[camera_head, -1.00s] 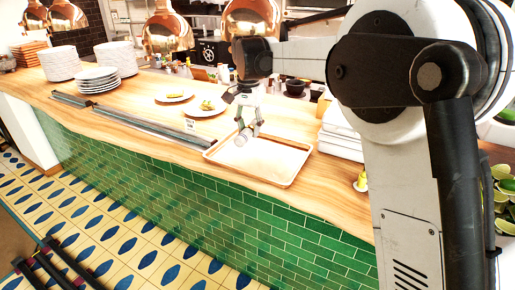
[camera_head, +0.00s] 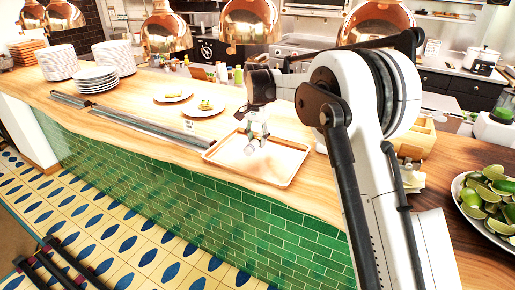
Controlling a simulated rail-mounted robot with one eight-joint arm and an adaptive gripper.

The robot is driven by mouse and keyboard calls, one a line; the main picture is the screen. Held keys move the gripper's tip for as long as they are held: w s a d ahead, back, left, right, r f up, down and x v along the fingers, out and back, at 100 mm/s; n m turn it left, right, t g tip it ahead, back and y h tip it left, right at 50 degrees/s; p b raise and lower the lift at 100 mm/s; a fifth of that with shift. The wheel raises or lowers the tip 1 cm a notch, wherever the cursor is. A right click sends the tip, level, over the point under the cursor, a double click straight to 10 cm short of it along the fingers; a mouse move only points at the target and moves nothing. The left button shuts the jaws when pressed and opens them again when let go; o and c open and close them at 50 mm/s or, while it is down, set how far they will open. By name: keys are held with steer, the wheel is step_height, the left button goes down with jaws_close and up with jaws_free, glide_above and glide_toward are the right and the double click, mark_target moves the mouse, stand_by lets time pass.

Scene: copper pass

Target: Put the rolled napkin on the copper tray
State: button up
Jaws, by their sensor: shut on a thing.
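The copper tray (camera_head: 290,150) lies on the wooden counter, a shallow rectangle with a thin rim and a pale inside. My gripper (camera_head: 255,143) is over the left part of the tray, pointing down. It is shut on a small pale roll, the rolled napkin (camera_head: 249,149), which is tiny in this view and partly hidden by the fingers. I cannot tell whether the napkin touches the tray floor.
Two plates of food (camera_head: 203,105) stand behind the tray to the left. Stacked white plates (camera_head: 96,79) and a long metal rail (camera_head: 125,121) are farther left. A bowl of limes (camera_head: 488,200) is at right. Copper lamps (camera_head: 249,22) hang above.

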mark_target(258, 155)
steer(key=shift+d+f+p, duration=0.1)
steer(key=shift+f+p, duration=0.25)
steer(key=shift+f, duration=1.75)
steer(key=shift+w+f, duration=0.1)
steer(key=shift+f, duration=0.15)
steer(key=o, duration=1)
steer(key=shift+r, duration=0.1)
steer(key=shift+r, duration=0.1)
step_height(258, 155, up, 12)
steer(key=shift+r+b, duration=0.1)
steer(key=shift+b, duration=0.4)
steer(key=shift+r, duration=0.1)
